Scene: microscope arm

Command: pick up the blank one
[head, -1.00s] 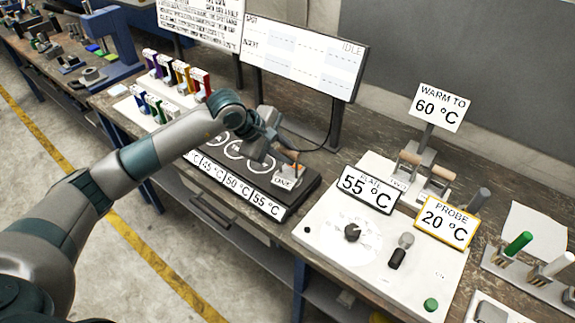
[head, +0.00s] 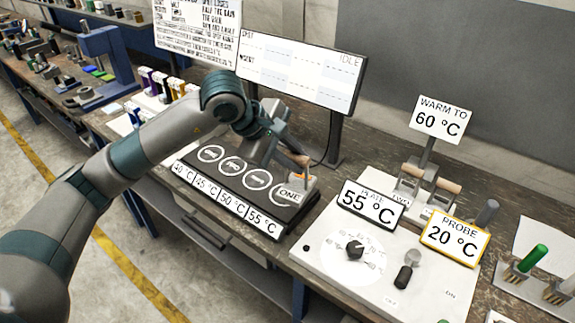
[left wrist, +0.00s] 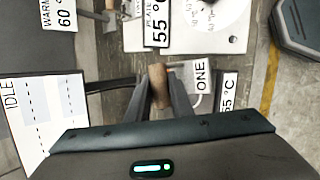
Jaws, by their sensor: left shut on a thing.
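My left gripper (head: 284,150) is shut on a brown wooden handle (head: 297,160), over the right end of the black spot plate (head: 278,223). The handle also shows between my fingers in the left wrist view (left wrist: 158,84). A white tag reading ONE (head: 289,195) shows just below the handle and beside it in the left wrist view (left wrist: 201,75). I cannot tell whether the held piece touches the plate. Two more wooden handles, a left one (head: 411,168) and a right one (head: 447,185), stand behind the PLATE sign, their lower parts partly hidden. My right gripper is not in view.
The white control box (head: 330,262) with its knob stands right of the plate. The PLATE 55 °C sign (head: 372,206) and PROBE 20 °C sign (head: 455,238) rise from it. A screen reading IDLE (head: 300,68) stands behind. A green-handled tool (head: 533,258) is at right.

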